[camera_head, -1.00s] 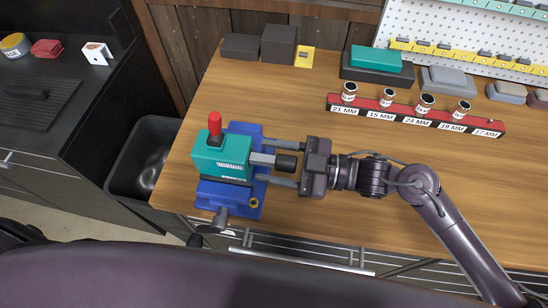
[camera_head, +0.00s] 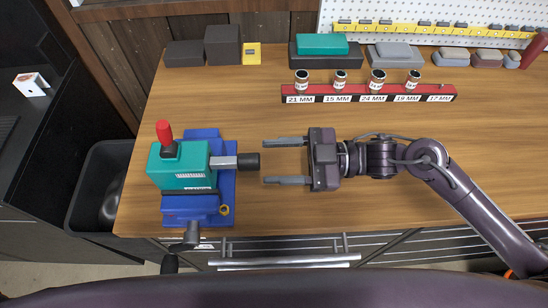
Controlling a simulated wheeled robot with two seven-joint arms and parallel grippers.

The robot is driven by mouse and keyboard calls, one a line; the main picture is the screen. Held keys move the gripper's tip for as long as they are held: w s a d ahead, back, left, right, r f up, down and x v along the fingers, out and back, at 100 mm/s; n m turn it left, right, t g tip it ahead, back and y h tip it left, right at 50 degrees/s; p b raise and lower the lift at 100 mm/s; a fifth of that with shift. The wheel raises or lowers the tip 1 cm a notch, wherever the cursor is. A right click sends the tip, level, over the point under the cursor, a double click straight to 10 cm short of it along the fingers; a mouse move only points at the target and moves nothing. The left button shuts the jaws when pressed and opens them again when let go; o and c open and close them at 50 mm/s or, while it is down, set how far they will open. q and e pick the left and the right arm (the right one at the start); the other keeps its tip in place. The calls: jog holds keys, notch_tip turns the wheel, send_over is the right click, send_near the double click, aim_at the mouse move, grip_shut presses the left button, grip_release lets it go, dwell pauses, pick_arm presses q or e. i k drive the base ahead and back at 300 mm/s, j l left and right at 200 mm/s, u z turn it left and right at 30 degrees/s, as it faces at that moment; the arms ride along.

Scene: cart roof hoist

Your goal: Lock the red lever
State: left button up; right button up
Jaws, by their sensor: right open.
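The red lever (camera_head: 164,131) stands up from the top of a teal block (camera_head: 180,165), tilted slightly to the left. The teal block sits in a blue vise (camera_head: 206,205) near the table's front left corner. A grey shaft with a black cylindrical end (camera_head: 248,161) sticks out of the block to the right. My right gripper (camera_head: 286,160) is open and empty, its fingers pointing left. Its fingertips lie just right of the black end, with a small gap, and well apart from the red lever. My left gripper is not in view.
A red rack (camera_head: 370,97) with several labelled sockets stands towards the back. Dark boxes (camera_head: 223,45) and a yellow item (camera_head: 251,53) are at the back left. A black bin (camera_head: 97,190) stands left of the table. The table right of the vise is largely clear.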

aim_at(169, 148)
jog(key=k+l, duration=0.3)
jog(key=k, duration=0.15)
jog(key=k+l, duration=0.3)
jog(key=k, duration=0.15)
jog(key=k+l, duration=0.25)
jog(key=k, duration=0.2)
